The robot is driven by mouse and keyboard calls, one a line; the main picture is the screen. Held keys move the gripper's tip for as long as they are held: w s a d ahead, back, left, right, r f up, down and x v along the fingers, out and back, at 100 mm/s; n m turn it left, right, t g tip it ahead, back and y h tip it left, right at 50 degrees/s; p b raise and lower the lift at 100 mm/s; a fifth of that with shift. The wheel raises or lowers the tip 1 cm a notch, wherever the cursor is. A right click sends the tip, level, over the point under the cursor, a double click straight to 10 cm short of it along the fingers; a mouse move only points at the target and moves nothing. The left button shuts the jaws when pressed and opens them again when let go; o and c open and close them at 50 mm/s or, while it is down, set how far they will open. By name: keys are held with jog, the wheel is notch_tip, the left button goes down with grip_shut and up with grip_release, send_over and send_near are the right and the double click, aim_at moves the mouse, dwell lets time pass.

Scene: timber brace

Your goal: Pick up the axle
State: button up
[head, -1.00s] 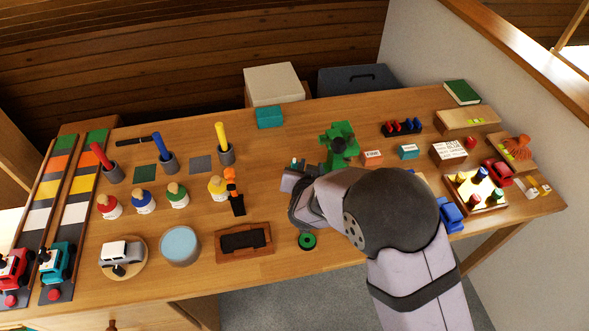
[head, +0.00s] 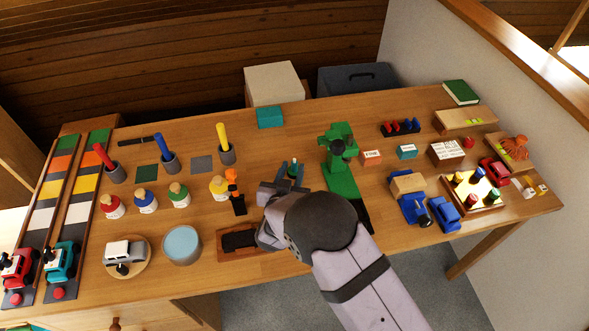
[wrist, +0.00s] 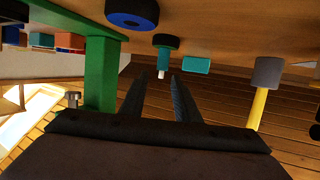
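A small upright piece (wrist: 163,55) with a dark round base, a teal body and a white tip is probably the axle. In the wrist view, where the table appears at the top, it lies just beyond my fingertips, in line with the gap between them. In the head view the piece (head: 292,171) shows at the ends of my fingers. My gripper (wrist: 157,80) is open with nothing between its fingers. In the head view my gripper (head: 290,176) is low over the middle of the table. I cannot tell the exact distance to the piece.
A green stand (head: 340,170) rises close to the right of my gripper. A blue-and-black wheel (wrist: 131,12) is nearby in the wrist view. A brown tray (head: 228,254) is partly behind my arm. A yellow-handled tool (head: 223,137) stands in a grey cup at the left.

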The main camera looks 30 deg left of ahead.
aim_at(294, 161)
jog(key=shift+r+p+x, duration=0.2)
jog(key=shift+p+x, duration=0.7)
jog(key=shift+x, duration=1.7)
grip_shut()
